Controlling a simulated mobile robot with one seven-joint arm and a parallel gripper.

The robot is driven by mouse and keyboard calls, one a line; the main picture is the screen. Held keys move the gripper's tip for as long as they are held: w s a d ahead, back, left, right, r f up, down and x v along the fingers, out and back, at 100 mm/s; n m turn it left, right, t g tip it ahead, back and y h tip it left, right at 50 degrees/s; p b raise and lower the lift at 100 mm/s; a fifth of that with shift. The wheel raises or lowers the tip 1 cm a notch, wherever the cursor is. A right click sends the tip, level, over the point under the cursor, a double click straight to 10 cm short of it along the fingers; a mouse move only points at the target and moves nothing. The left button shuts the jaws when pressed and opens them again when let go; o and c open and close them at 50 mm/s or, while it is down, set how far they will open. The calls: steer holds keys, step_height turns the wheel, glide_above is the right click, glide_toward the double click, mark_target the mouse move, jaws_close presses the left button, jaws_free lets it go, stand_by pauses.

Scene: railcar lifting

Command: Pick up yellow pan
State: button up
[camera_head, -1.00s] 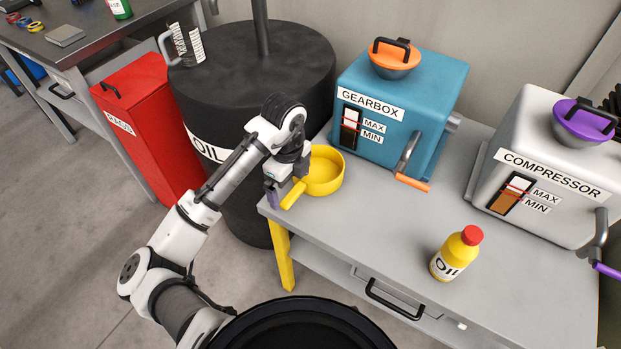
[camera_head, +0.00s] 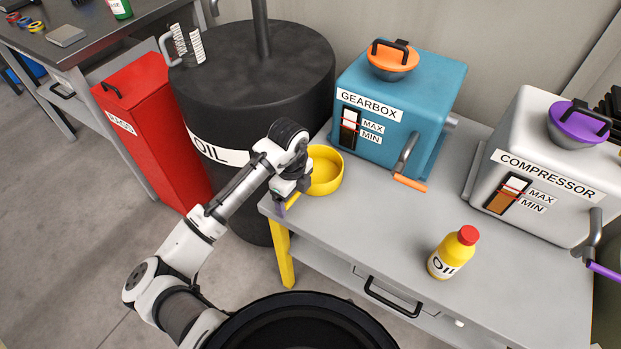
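The yellow pan (camera_head: 328,173) sits upright on the left end of the grey table, in front of the teal gearbox. Its short handle points toward the table's front left corner and is mostly covered by my gripper. My gripper (camera_head: 286,203) is low over the handle, with one purple-tinted finger showing just left of it. The other finger is hidden, so I cannot tell whether the fingers are apart or closed on the handle.
The grey table (camera_head: 390,222) holds the teal gearbox (camera_head: 400,95), the white compressor (camera_head: 530,165) and a yellow oil bottle (camera_head: 453,252). A black oil drum (camera_head: 265,85) and red bin (camera_head: 150,130) stand left. The table's middle is clear.

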steer(key=c, duration=0.4)
steer(key=shift+o, duration=0.2)
steer(key=shift+r, duration=0.1)
